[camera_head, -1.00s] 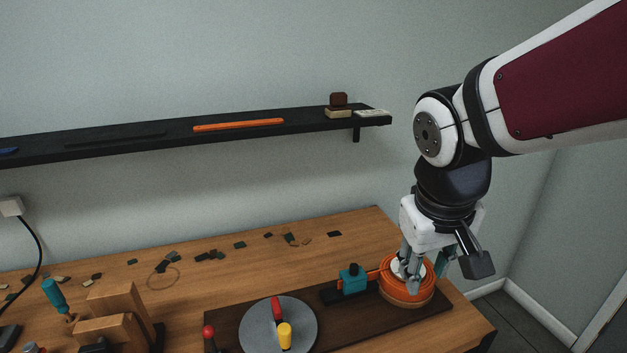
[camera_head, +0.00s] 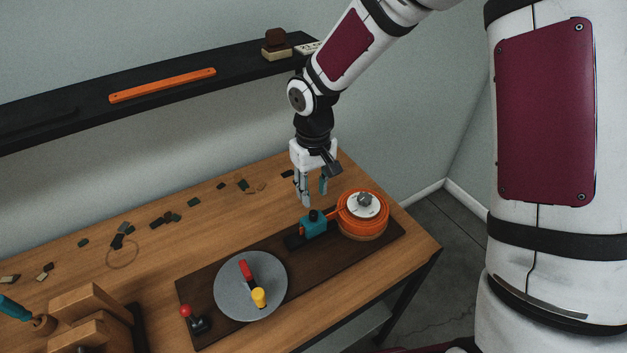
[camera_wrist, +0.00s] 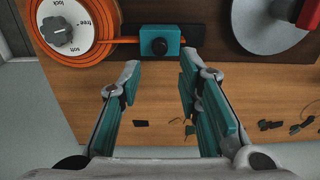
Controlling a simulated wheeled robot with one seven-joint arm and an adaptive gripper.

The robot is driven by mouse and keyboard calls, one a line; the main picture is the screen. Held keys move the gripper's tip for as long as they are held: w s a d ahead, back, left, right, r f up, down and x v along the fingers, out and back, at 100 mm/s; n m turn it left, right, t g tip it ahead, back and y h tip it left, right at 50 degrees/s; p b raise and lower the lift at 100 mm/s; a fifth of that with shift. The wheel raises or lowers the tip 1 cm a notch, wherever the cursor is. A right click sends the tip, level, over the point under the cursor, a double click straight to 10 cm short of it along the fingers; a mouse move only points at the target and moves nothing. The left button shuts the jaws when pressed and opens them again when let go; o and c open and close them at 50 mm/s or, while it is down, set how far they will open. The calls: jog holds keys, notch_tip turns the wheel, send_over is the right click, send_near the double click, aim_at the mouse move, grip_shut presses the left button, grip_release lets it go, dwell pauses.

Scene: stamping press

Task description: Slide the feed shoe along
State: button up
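The feed shoe looks to be the teal block (camera_head: 313,226) with a black knob on top, sitting on a short dark rail (camera_head: 293,241). It also shows in the wrist view (camera_wrist: 160,40), with an orange strip running from it to the orange coil (camera_head: 350,216). My gripper (camera_head: 314,197) is above the bench, behind the block in the head view. In the wrist view my gripper (camera_wrist: 160,68) has its teal-padded fingers apart with nothing between them. The block lies just beyond the fingertips, apart from them.
A white dial with a grey knob (camera_head: 364,201) tops the coil. A grey disc (camera_head: 229,298) with red and yellow parts and a red-knobbed lever (camera_head: 187,312) share the dark base board (camera_head: 190,285). Small dark chips (camera_head: 163,219) lie behind. A shelf (camera_head: 60,105) hangs above.

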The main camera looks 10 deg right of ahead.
aim_at(313, 210)
notch_tip(313, 210, down, 7)
jog(key=b, duration=0.2)
jog(key=shift+w+b, duration=0.1)
jog(key=shift+b, duration=0.3)
jog(key=shift+f, duration=0.15)
jog(key=shift+c, duration=1)
grip_shut()
jog(key=shift+s+a, duration=0.4)
jog(key=shift+a, duration=0.5)
jog(key=shift+s+a, duration=0.45)
jog(key=shift+a, duration=0.45)
jog(key=shift+s+a, duration=0.4)
jog(key=shift+a, duration=0.5)
jog(key=shift+o, duration=2.1)
grip_release()
jog(key=shift+r, duration=0.25)
notch_tip(313, 210, up, 12)
